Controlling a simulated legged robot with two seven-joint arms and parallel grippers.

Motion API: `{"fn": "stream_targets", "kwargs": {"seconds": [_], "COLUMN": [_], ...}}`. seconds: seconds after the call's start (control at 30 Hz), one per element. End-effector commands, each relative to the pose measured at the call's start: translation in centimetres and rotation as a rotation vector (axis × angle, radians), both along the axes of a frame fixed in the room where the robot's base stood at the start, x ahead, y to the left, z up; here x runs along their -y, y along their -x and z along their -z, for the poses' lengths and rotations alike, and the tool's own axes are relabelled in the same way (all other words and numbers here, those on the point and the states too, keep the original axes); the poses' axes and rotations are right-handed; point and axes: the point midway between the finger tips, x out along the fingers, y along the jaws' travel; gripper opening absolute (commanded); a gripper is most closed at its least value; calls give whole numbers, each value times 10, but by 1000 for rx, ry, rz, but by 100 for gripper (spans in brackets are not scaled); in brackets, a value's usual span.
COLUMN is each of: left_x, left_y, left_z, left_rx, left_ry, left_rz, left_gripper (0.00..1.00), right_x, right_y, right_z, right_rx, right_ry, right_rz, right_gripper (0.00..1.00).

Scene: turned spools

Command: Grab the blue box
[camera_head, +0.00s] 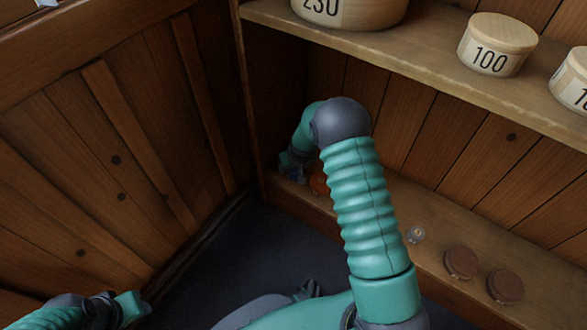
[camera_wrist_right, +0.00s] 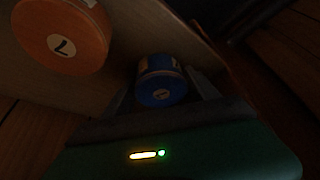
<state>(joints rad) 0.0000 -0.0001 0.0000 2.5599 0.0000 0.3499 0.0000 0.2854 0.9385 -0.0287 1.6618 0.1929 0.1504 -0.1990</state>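In the head view my right gripper (camera_head: 292,167) is at the left end of the lower shelf, and a bit of blue shows there, too small to make out. My left gripper (camera_head: 128,306) is at the lower left, away from the shelf; its fingers cannot be made out.
An orange round container (camera_wrist_right: 62,36) marked 7 stands left of the blue box and shows partly behind my arm (camera_head: 319,183). Brown discs (camera_head: 461,262) and a small clear item (camera_head: 415,235) lie further right. The upper shelf (camera_head: 430,78) holds pale numbered tubs (camera_head: 494,45). A wooden wall closes the left side.

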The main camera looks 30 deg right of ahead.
Motion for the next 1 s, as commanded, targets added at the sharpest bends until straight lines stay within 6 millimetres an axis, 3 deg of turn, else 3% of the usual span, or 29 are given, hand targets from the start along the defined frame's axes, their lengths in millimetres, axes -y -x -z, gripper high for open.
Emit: {"fn": "stream_targets", "kwargs": {"seconds": [0.03,0.33,0.67,1.0], "left_x": [0,0,0,0], "left_y": [0,0,0,0], "left_z": [0,0,-6,-46], "left_rx": [0,0,0,0], "left_ry": [0,0,0,0], "left_rz": [0,0,0,0], "left_gripper": [36,36,36,36], "right_x": [0,0,0,-3], "right_y": [0,0,0,6], "right_z": [0,0,-6,-44], "right_rx": [0,0,1,-3], "right_ry": [0,0,0,-3], "right_rz": [0,0,0,1], "right_gripper": [60,21,21,21]}}
